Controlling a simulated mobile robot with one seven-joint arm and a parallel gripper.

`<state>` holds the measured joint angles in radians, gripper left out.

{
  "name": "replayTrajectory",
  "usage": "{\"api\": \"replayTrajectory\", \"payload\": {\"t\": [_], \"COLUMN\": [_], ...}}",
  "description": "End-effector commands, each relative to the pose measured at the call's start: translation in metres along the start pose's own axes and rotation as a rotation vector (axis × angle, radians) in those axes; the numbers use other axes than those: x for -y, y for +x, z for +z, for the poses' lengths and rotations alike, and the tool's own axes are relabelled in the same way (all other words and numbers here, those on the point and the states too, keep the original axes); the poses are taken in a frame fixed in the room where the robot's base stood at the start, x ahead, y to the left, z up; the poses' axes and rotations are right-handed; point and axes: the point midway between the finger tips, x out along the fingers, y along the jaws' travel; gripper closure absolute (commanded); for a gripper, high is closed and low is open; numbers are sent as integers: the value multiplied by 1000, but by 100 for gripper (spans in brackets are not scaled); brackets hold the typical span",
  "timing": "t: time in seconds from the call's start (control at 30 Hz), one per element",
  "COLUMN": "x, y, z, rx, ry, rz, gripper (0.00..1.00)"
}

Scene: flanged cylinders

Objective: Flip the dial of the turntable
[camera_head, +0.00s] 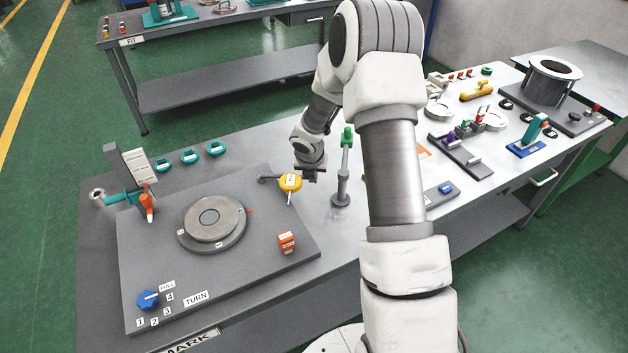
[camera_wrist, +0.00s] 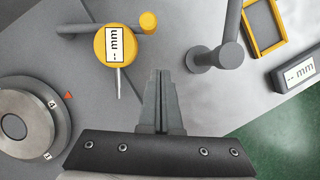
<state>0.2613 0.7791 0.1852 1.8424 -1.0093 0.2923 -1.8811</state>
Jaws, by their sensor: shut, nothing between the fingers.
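The turntable is a grey base plate (camera_head: 265,215) with a round metal disc (camera_head: 213,219) on it. A blue dial (camera_head: 148,300) with a white pointer line sits at the plate's front left corner, beside labels 1 to 4, FULL and TURN. The disc's edge shows at the left of the wrist view (camera_wrist: 30,115); the blue dial is outside that view. My gripper (camera_head: 312,174) is by the plate's back right corner, far from the blue dial. In the wrist view its fingers (camera_wrist: 160,75) are together and empty, near a yellow dial gauge (camera_wrist: 115,45).
The yellow gauge (camera_head: 290,183) hangs on a grey arm. A grey post (camera_head: 342,188) with a green top stands right of the plate. An orange block (camera_head: 286,241) and an orange-handled clamp (camera_head: 147,207) stand on the plate. The plate's front middle is clear.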

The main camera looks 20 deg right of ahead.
Motion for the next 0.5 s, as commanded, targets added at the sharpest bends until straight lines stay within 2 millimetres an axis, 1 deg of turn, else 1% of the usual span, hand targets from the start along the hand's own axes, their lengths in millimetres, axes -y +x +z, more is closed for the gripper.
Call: {"api": "replayTrajectory", "payload": {"t": [0.03,0.2,0.33,0.5], "x": [1,4,5,6], "y": [-13,-44,-60,-69], "z": [1,0,0,0], "rx": [2,0,-1,-3], "ry": [1,0,0,0], "rz": [1,1,0,0], "gripper": [100,100,100,100]}}
